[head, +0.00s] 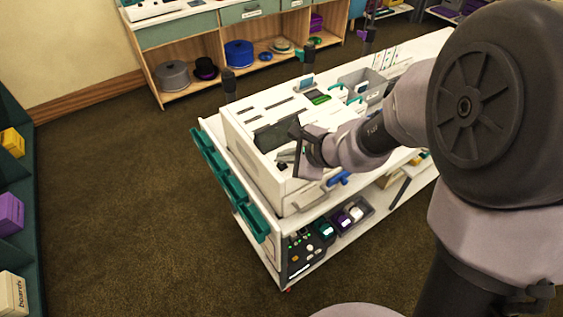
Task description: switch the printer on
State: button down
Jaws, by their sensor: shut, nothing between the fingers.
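A large white boxy unit (245,118) with a dark slanted panel or opening in its top stands on the near end of a white cart. It looks like the printer, but I cannot read any label. My gripper (287,160) is shut and empty, over the near right part of this unit. I cannot tell whether it touches the unit. My gripper and wrist hide part of its top and front. No power switch on it can be made out. A dark panel (302,252) with small coloured buttons or lights sits low at the cart's near end.
The cart's lower shelf (328,243) holds small bins. Teal trays (231,184) hang on its left side. A grey bin (362,88) and upright dark posts stand farther back. A wooden shelf (163,105) with hats and spools lines the wall. The brown carpet at left is clear.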

aim_at(285, 165)
jog(key=shift+s+f+b, duration=0.1)
jog(key=shift+f+b, duration=0.4)
jog(key=shift+b, duration=0.1)
jog(key=shift+r, duration=0.4)
notch_tip(285, 165, up, 6)
jog(key=p, duration=0.5)
jog(key=shift+r, duration=0.15)
